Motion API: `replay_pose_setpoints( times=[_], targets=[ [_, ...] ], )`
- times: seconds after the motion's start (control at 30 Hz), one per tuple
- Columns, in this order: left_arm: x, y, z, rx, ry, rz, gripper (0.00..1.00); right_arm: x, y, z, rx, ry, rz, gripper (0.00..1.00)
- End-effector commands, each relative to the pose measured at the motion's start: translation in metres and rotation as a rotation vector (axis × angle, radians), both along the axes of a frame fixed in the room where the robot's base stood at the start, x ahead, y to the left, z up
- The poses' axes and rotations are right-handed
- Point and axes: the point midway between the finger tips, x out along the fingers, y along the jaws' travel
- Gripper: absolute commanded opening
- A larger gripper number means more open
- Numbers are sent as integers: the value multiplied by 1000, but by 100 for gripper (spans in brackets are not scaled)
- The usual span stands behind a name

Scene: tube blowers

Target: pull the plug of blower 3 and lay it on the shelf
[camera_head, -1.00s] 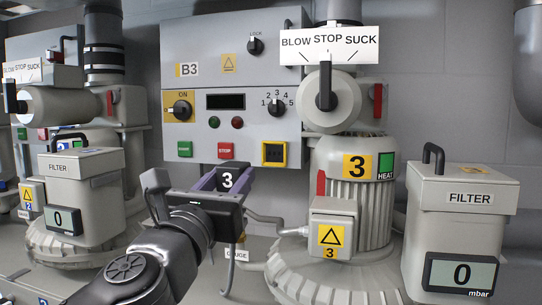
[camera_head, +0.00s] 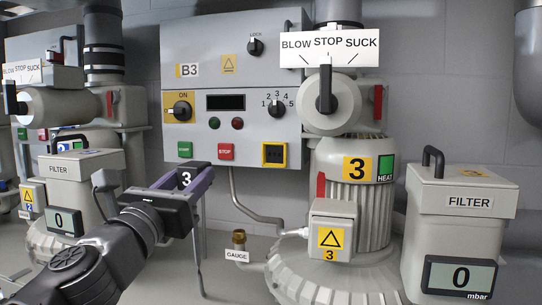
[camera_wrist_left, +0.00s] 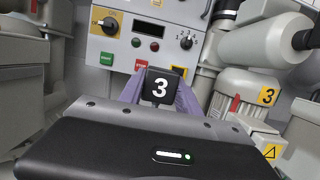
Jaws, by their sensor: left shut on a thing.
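My left gripper (camera_head: 191,180), with purple fingers, is shut on a black plug (camera_head: 186,178) marked with a white 3. It holds the plug in the air in front of the lower left of control box B3. In the left wrist view the plug (camera_wrist_left: 160,87) sits between the fingers. A thin grey strand (camera_head: 200,265), likely its cable, hangs below. The yellow-framed black socket (camera_head: 273,155) on the box is empty. Blower 3 (camera_head: 350,210) stands to the right. I cannot make out a separate shelf. My right gripper is not in view.
A brass gauge fitting (camera_head: 239,240) and a bent grey pipe (camera_head: 255,213) lie right of the gripper. Filter boxes stand at left (camera_head: 90,178) and right (camera_head: 465,200). The grey surface around the gauge is partly free.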

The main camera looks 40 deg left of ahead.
Motion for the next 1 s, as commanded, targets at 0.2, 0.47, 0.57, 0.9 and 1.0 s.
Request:
replay_pose_setpoints(
  times=[0.2,0.47,0.57,0.9,1.0],
  targets=[
    [-6,17,1,-1,-1,2,0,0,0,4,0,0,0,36],
    [-12,35,1,0,0,1,0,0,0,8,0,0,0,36],
    [-14,41,1,1,-1,2,0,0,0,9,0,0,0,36],
    [-16,45,0,0,0,0,0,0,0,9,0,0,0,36],
    [-16,45,0,0,0,1,0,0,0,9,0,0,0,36]
  ],
)
